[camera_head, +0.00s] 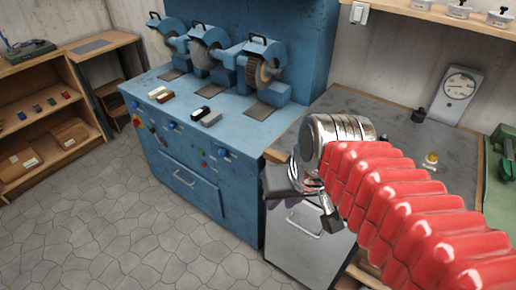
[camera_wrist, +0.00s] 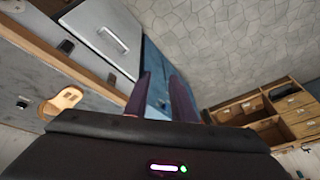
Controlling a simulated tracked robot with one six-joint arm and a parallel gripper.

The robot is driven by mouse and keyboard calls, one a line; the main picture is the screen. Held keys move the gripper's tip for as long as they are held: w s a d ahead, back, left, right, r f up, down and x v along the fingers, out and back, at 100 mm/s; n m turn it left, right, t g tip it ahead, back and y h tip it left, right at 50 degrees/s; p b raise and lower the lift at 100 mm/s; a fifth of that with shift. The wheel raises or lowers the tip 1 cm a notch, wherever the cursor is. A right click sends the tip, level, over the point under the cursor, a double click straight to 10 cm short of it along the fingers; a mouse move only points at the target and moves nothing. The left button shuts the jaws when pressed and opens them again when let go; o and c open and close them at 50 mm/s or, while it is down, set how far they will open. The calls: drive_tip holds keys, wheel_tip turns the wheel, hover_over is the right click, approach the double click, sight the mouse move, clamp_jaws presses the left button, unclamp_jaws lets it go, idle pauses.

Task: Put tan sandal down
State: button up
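A tan, sandal-like shape (camera_wrist: 62,102) lies on the grey worktop (camera_wrist: 80,128) at the left of the wrist view, apart from my fingers. I cannot pick it out in the head view, where my arm covers part of the worktop (camera_head: 385,122). My gripper (camera_wrist: 161,82) shows two dark purple fingers with a clear gap between them and nothing held. In the head view my gripper (camera_head: 284,201) hangs in front of the worktop's left front corner, near the blue machine bench (camera_head: 195,160).
Grinding machines (camera_head: 255,68) and small blocks (camera_head: 208,116) occupy the blue bench top. A dial scale (camera_head: 458,92) and a small yellow object (camera_head: 431,160) stand on the worktop. A wooden shelf (camera_head: 55,125) is at the left. The stone floor (camera_head: 120,220) is open.

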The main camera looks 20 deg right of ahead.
drive_tip(key=shift+s+a+r+n+t+h, duration=0.2)
drive_tip(key=shift+s+r+n+t+h, duration=0.3)
drive_tip(key=shift+s+r+n+t, duration=0.15)
drive_tip(key=shift+o, duration=0.4)
idle(0.9)
